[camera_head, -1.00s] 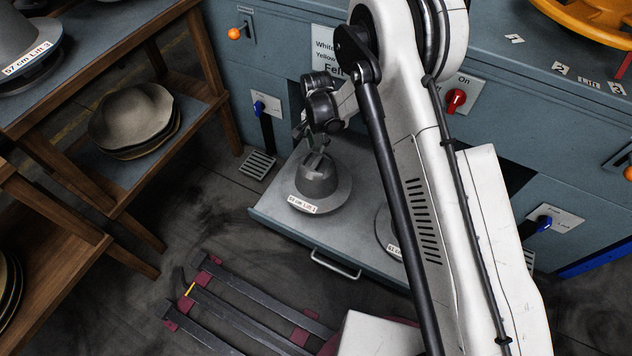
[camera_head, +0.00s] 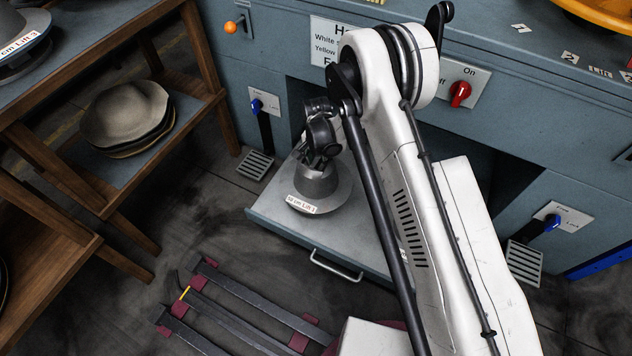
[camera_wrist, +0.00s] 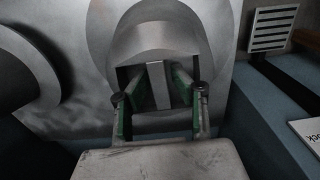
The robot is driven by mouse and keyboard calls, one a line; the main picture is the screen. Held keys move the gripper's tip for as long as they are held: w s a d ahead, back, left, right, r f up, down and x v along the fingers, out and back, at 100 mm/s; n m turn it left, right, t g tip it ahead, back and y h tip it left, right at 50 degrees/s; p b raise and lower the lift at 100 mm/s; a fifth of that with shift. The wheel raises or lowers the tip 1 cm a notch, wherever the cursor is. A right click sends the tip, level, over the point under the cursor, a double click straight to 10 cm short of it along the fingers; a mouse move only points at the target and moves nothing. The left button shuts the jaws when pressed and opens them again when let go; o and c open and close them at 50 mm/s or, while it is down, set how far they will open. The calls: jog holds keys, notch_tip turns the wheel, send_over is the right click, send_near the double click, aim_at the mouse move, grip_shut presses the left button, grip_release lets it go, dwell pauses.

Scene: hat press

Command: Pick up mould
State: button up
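A grey metal hat-shaped mould (camera_head: 317,184) with a wide brim and a white label stands upright on the pulled-out shelf (camera_head: 350,235). My gripper (camera_head: 317,160) is directly above it, its fingers at the mould's top and partly hidden by my wrist. In the wrist view, the mould (camera_wrist: 172,40) fills the upper middle, with a recess and an upright bar (camera_wrist: 158,84) in it. My gripper's green-sided fingers (camera_wrist: 157,92) reach into the recess, one on each side of the bar. They look open, with small gaps to the bar.
A second mould (camera_wrist: 22,70) stands at the left in the wrist view; my arm mostly hides it in the head view. The blue-grey machine (camera_head: 460,120) rises behind the shelf. A wooden rack with felt hats (camera_head: 125,115) stands at left.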

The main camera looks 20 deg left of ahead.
grip_shut()
jog(key=shift+r, duration=0.2)
dwell(0.4)
